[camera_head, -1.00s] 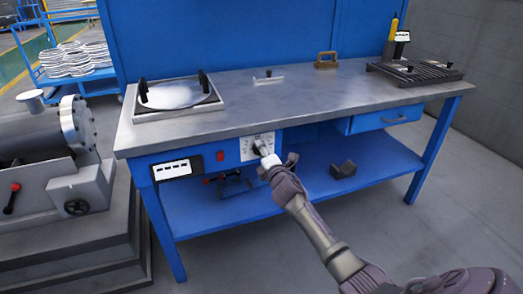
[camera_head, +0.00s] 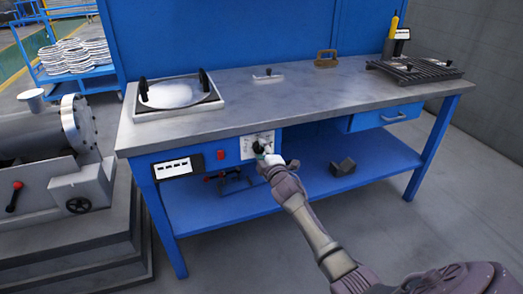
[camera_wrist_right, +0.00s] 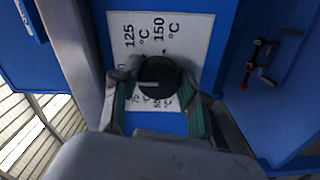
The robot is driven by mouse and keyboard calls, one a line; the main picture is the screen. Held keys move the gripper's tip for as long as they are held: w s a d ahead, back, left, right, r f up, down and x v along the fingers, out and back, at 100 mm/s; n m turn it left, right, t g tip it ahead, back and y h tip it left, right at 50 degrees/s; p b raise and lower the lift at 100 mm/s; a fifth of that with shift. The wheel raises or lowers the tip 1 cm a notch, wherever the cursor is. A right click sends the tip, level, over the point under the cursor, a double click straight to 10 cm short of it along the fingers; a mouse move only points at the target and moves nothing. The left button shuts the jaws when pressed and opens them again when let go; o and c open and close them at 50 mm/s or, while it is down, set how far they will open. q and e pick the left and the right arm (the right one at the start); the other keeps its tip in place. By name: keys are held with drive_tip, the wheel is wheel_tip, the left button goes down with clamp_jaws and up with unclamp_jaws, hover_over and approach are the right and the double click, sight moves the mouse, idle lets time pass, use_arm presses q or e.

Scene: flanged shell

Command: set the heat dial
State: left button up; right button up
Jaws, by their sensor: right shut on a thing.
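The heat dial (camera_wrist_right: 158,77) is a round black knob with a light pointer line. It sits on a white scale plate (camera_wrist_right: 190,35) marked with temperatures such as 125 °C and 150 °C. In the head view the plate (camera_head: 247,146) is on the blue front of the workbench, and the dial (camera_head: 258,147) is partly behind my gripper. My right gripper (camera_head: 263,155) is at the dial. In the right wrist view its greenish-padded fingers (camera_wrist_right: 160,92) are shut on the knob from both sides. Parts of the scale are hidden behind knob and fingers. My left gripper is not in view.
A red switch (camera_head: 221,154) and a white-labelled panel (camera_head: 178,168) are left of the dial. The bench top (camera_head: 290,92) carries a framed round plate (camera_head: 174,95), a brown-handled block (camera_head: 326,60) and a grate (camera_head: 414,71). A dark block (camera_head: 343,167) lies on the lower shelf.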

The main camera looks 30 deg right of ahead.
drive_tip(key=shift+d, duration=0.1)
drive_tip(key=o, duration=1.1)
drive_tip(key=shift+o, duration=0.2)
drive_tip(key=v, duration=1.2)
